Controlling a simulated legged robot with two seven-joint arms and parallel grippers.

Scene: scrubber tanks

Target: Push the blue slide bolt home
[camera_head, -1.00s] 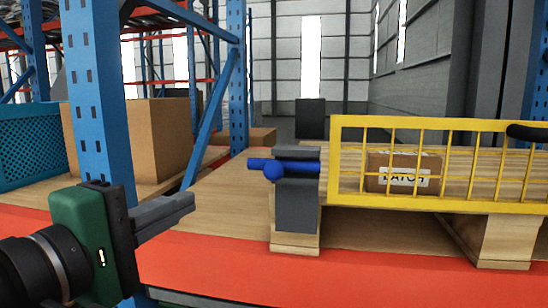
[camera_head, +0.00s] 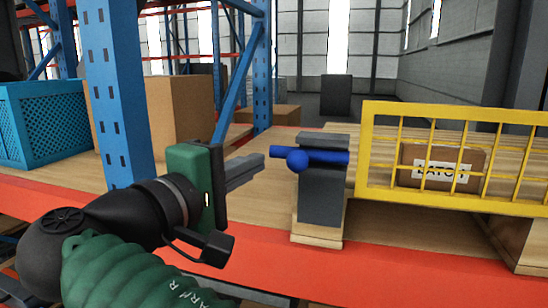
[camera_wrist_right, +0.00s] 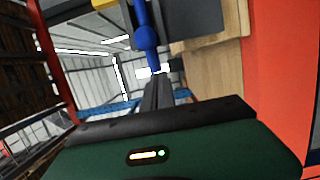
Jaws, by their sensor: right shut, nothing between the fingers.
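The blue slide bolt (camera_head: 325,157) lies level in a grey bracket on a grey block (camera_head: 322,195). Its round knob (camera_head: 297,159) and left end stick out to the left of the block. Its right end shows a small gap from the yellow mesh gate (camera_head: 362,150). My right gripper (camera_head: 262,161) is shut and empty, its fingertips just left of the bolt's left end and pointing along it. The right wrist view shows the bolt (camera_wrist_right: 145,38) straight ahead of my fingers (camera_wrist_right: 157,92); whether they touch cannot be told. My left gripper is out of view.
A blue rack upright (camera_head: 110,90) stands behind my right arm. A cardboard box (camera_head: 440,165) sits behind the gate. The red shelf beam (camera_head: 400,250) runs along the front. A blue crate (camera_head: 45,125) is at the left.

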